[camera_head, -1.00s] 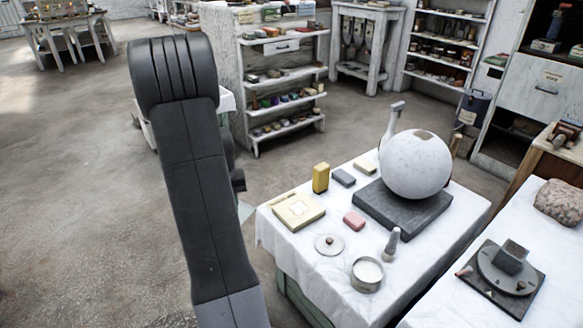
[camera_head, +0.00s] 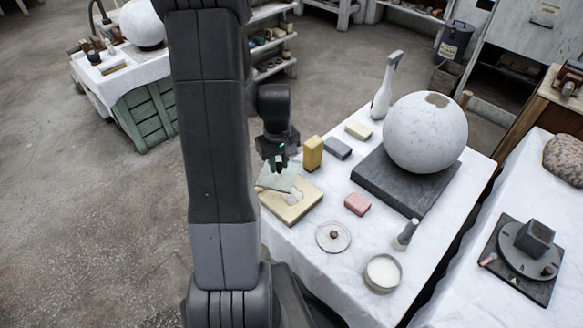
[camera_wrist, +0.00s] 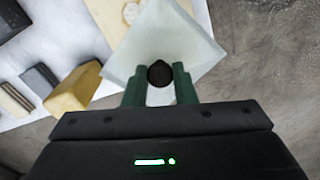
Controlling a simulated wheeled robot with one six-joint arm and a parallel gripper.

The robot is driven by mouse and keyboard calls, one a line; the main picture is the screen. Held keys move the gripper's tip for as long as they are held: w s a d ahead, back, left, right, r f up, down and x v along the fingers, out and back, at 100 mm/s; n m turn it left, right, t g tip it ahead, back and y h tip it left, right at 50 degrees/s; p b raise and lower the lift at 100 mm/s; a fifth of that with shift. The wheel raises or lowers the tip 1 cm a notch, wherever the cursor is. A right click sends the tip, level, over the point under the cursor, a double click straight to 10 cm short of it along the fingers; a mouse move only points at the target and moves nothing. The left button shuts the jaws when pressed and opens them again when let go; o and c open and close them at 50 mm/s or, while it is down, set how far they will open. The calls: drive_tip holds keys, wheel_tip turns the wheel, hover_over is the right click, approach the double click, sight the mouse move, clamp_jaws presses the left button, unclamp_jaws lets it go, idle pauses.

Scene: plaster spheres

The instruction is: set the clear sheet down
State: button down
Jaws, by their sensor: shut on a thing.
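The clear sheet (camera_wrist: 172,32) is a pale, see-through square with a dark round knob (camera_wrist: 159,74) on it. My gripper (camera_wrist: 160,84) has its green fingers closed around that knob. In the head view my gripper (camera_head: 279,163) hangs at the table's left edge, with the sheet (camera_head: 274,180) under it. There the sheet overlaps a cream board (camera_head: 298,208) with a pale patch on it. In the wrist view the board (camera_wrist: 112,22) shows beside and partly behind the sheet. I cannot tell whether the sheet touches the board.
A yellow block (camera_head: 313,153) stands close to my gripper, with a grey block (camera_head: 338,148) beside it. A pink block (camera_head: 357,204), a round lid (camera_head: 333,237) and a pot (camera_head: 382,273) lie nearer. A large plaster sphere (camera_head: 425,130) sits on a dark slab (camera_head: 384,185).

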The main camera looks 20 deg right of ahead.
sight(292, 179)
drive_tip(key=s+d, duration=0.2)
drive_tip(key=s, duration=0.1)
drive_tip(key=shift+s+d+f, duration=0.2)
drive_tip(key=shift+s+d, duration=0.05)
drive_tip(key=shift+f+b, duration=2.25)
drive_tip(key=shift+f, duration=0.6)
drive_tip(key=shift+f+b, duration=0.5)
drive_tip(key=shift+f, duration=0.15)
drive_tip(key=c, duration=1.1)
unclamp_jaws()
drive_tip(key=shift+r+p, duration=1.55)
drive_tip(key=shift+r, duration=0.45)
drive_tip(key=shift+a+r, duration=0.1)
